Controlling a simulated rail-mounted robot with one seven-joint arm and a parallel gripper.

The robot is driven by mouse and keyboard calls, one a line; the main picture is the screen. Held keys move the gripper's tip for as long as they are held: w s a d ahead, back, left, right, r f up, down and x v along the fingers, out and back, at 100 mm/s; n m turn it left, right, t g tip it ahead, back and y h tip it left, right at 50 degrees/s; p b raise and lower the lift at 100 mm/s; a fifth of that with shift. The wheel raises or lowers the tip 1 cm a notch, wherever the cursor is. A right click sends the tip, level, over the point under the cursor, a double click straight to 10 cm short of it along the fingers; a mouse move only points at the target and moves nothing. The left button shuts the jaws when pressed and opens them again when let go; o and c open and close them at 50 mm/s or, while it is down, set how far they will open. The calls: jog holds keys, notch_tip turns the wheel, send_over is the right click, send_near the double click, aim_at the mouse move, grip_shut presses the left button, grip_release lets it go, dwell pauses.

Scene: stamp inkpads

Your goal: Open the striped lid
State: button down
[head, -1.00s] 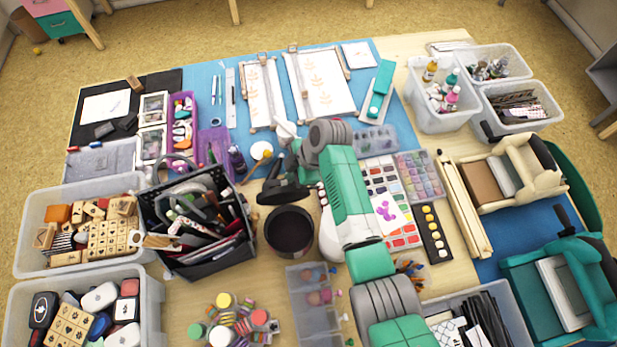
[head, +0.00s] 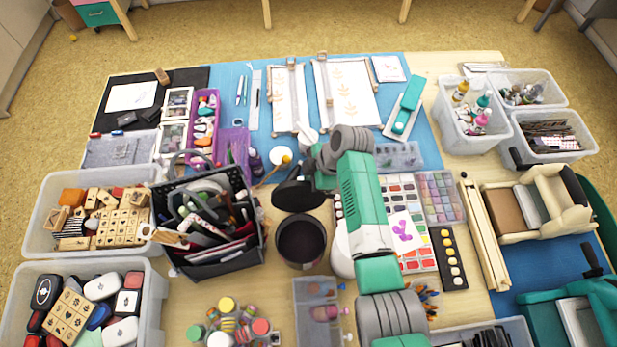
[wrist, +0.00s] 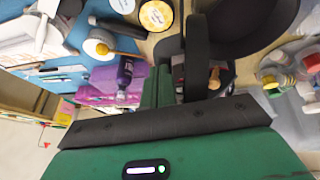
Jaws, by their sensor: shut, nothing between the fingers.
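I cannot pick out a striped lid with certainty. A small black-and-white striped piece (head: 77,232) lies among wooden stamps in the upper left clear bin (head: 38,222); whether it is a lid I cannot tell. Several inkpads with plain black, white, red and blue lids (head: 103,287) lie in the lower left clear bin (head: 152,310). My gripper (head: 296,194) is shut and empty, over the table just behind the round black pot (head: 302,240), well to the right of both bins. In the wrist view its dark finger (wrist: 196,50) shows above the table.
A black caddy (head: 215,262) full of pens and tools stands between my gripper and the stamp bin. A purple bottle (head: 254,162) and a small white cup with a yellow-tipped tool (head: 281,156) stand behind my gripper. Stacked round pots (head: 232,322) are at the front.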

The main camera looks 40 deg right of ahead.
jog(key=shift+r, duration=0.1)
jog(key=d+r+p, duration=0.4)
jog(key=r+p, duration=0.1)
jog(key=r, duration=0.3)
jog(key=shift+s+d+r, duration=0.3)
jog(key=shift+s+d, duration=0.05)
